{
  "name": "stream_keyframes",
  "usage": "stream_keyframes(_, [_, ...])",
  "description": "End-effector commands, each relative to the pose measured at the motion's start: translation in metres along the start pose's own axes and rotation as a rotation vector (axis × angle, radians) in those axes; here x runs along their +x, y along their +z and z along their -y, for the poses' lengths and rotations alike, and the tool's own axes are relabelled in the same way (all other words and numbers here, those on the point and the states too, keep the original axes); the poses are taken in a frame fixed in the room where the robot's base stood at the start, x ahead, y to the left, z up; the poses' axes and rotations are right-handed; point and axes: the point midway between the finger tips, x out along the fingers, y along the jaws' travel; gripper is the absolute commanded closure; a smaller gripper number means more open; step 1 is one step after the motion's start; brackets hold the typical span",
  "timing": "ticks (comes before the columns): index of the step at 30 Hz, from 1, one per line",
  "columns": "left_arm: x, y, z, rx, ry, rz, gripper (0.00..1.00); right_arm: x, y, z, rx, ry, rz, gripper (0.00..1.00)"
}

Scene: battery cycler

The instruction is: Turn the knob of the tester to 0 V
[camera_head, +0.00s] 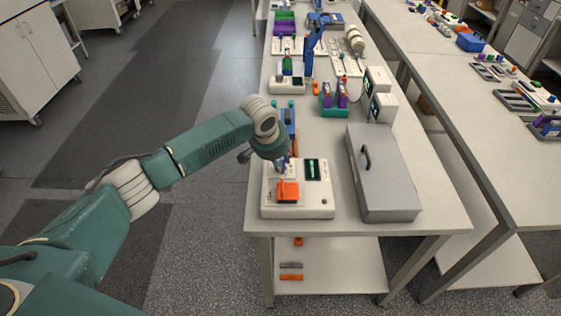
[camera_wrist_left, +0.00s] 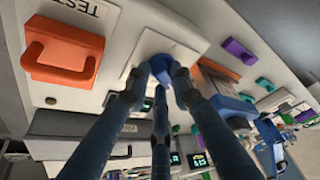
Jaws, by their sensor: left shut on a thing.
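The tester is a cream box (camera_head: 316,205) near the front left corner of the table, with a dark display (camera_head: 313,169) and an orange handled part (camera_head: 288,191). In the left wrist view its pale top (camera_wrist_left: 122,28) bears part of the word "TEST" beside the orange part (camera_wrist_left: 65,52). A blue knob (camera_wrist_left: 160,66) sits on a white plate there. My left gripper (camera_wrist_left: 161,80) has its dark fingers closed around the knob; it also shows above the tester in the head view (camera_head: 284,163). The fingers hide much of the knob, and I cannot read its setting. My right gripper is not in view.
A grey case (camera_head: 385,180) with a black handle stands right of the tester. Behind are a green tray (camera_head: 332,107) with purple and orange pieces, and small white devices with screens (camera_head: 383,107). A second table (camera_head: 470,130) runs along the right.

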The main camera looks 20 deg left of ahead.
Motion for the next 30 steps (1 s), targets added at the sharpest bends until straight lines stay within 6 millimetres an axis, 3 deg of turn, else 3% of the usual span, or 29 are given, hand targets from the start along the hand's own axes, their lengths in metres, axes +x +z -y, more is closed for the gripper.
stream_keyframes(2, [-0.002,-0.003,0.001,-0.004,0.001,-0.006,0.69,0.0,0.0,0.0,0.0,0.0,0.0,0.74])
stream_keyframes(14, [-0.008,-0.002,0.001,-0.002,0.001,-0.003,0.69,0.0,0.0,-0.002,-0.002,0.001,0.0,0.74])
stream_keyframes(30, [-0.107,-0.002,0.001,-0.003,0.0,-0.006,0.69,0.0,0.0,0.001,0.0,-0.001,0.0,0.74])
